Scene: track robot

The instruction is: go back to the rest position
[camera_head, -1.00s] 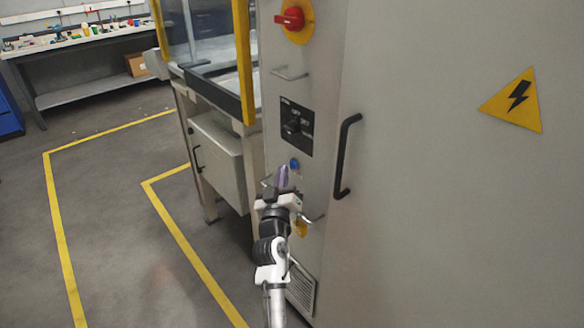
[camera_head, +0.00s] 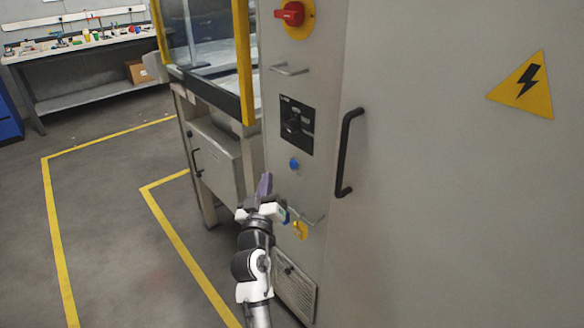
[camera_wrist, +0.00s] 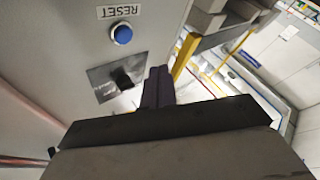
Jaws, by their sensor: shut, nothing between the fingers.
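My gripper (camera_head: 264,187) is shut and empty in front of the grey control cabinet (camera_head: 420,230). In the head view its purple-grey fingers point up, below and left of a blue button (camera_head: 294,164), and look apart from it. In the wrist view the shut fingers (camera_wrist: 158,88) are at the middle. The blue button (camera_wrist: 121,33) there has a RESET label (camera_wrist: 119,11) beside it, and a black rotary switch (camera_wrist: 122,78) is on a plate near it.
A yellow-framed machine (camera_head: 215,140) stands to the left. Open floor (camera_head: 110,230) with yellow lines is at left; a workbench (camera_head: 90,100) is behind.

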